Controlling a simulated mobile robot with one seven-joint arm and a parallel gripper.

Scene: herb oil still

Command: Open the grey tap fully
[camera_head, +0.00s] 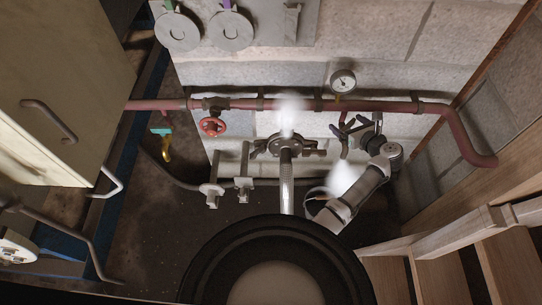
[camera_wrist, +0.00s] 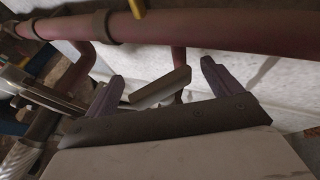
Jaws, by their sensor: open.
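The grey tap's lever (camera_wrist: 163,90) shows in the wrist view as a flat grey bar, slanting up to the right below the red pipe. It lies between the two dark fingers of my gripper (camera_wrist: 161,72). The fingers stand apart, one on each side, and I cannot tell whether either touches the lever. In the head view my gripper (camera_head: 352,128) is at the wall, just under the red pipe and below the gauge. There my gripper and wrist hide most of the tap.
A red pipe (camera_head: 390,106) runs along the block wall, with a gauge (camera_head: 343,81) above it and a red handwheel (camera_head: 212,127) to the left. White vapour (camera_head: 291,112) hangs by the middle fitting. Wooden stairs (camera_head: 450,240) stand at right, a cabinet (camera_head: 65,80) at left.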

